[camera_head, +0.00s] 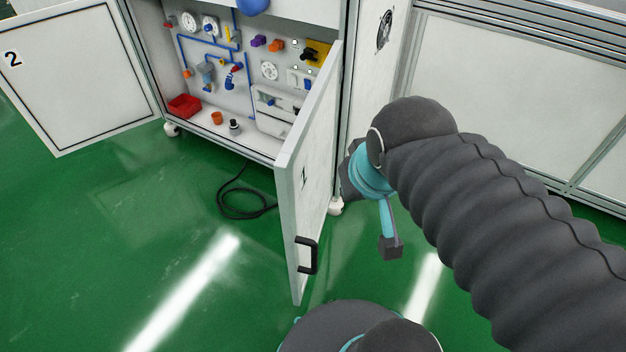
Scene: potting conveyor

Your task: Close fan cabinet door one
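Fan cabinet door one (312,165) is a white panel marked "1" with a black handle (306,256) near its lower outer edge. It stands swung out from the right side of the open cabinet (222,70). My gripper (390,248) is at the end of my dark, sleeved arm, to the right of the door and apart from its handle. Only a teal part with a dark block at its end shows; the rest is hidden by the arm, so whether the fingers are open or shut is unclear.
Door two (75,75) also stands open at the left. Inside the cabinet are blue pipes, coloured fittings and a red bin (184,106). A black cable (247,207) lies coiled on the green floor (130,240) in front. White panels (510,95) stand at the right.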

